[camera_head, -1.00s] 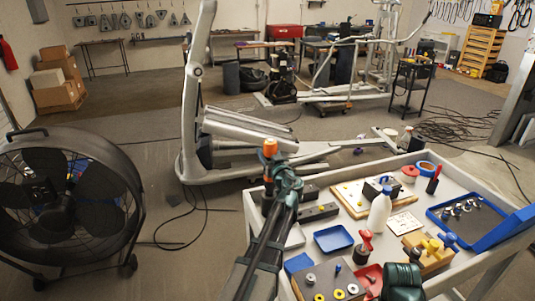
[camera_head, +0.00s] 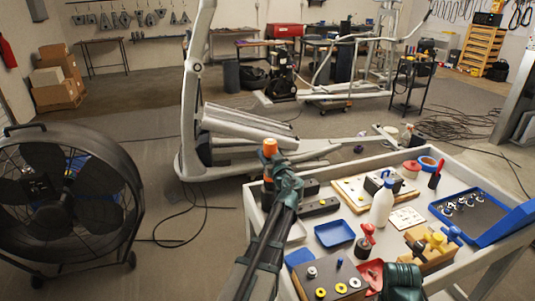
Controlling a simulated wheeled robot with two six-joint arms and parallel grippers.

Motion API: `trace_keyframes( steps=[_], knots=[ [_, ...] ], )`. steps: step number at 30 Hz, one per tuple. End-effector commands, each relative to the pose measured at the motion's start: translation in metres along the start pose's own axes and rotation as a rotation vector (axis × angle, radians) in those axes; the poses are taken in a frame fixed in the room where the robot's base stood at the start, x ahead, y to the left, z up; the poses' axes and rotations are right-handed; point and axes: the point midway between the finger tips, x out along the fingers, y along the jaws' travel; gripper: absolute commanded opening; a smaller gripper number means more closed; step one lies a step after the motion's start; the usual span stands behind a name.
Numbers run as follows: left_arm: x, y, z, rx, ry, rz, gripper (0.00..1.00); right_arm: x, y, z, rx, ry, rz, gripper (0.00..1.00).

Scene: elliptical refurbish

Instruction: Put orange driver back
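The orange driver (camera_head: 270,147) shows its orange handle end just above my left gripper (camera_head: 280,172), over the far left corner of the workbench cart. The green fingers of my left gripper are around the driver and look closed on it; the rest of the driver is hidden behind the gripper. My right gripper (camera_head: 403,278) shows only as a dark green part at the bottom edge, and its fingertips cannot be made out. A dark block (camera_head: 318,206) lies on the cart right of the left gripper.
The cart's grey rim (camera_head: 447,160) encloses a blue tray (camera_head: 334,233), a white bottle (camera_head: 382,202), a red-capped item (camera_head: 366,240), a wooden block with yellow parts (camera_head: 430,248) and a blue case (camera_head: 480,215). A large fan (camera_head: 65,205) stands at left. An elliptical machine (camera_head: 245,135) stands behind the cart.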

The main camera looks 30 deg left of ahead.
Motion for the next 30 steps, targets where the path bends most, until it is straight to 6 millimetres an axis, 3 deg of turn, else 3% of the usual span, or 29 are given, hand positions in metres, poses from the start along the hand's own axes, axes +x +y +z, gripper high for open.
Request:
trace_keyframes(
  steps=[22, 23, 28, 30],
  knots=[
    [0.0, 0.0, 0.009, 0.001, 0.001, 0.0, 0.0, 0.01, -0.001, -0.001, 0.0, 0.0, 0.0, 0.54],
    [0.0, 0.0, 0.009, 0.001, 0.001, 0.0, 0.56, 0.01, -0.001, -0.001, 0.0, 0.0, 0.0, 0.54],
    [0.0, 0.0, 0.009, 0.001, 0.001, 0.0, 0.87, 0.01, -0.001, -0.001, 0.0, 0.0, 0.0, 0.54],
    [0.0, 0.0, 0.009, 0.001, 0.001, 0.0, 0.88, 0.01, -0.001, -0.001, 0.0, 0.0, 0.0, 0.54]
  ],
)
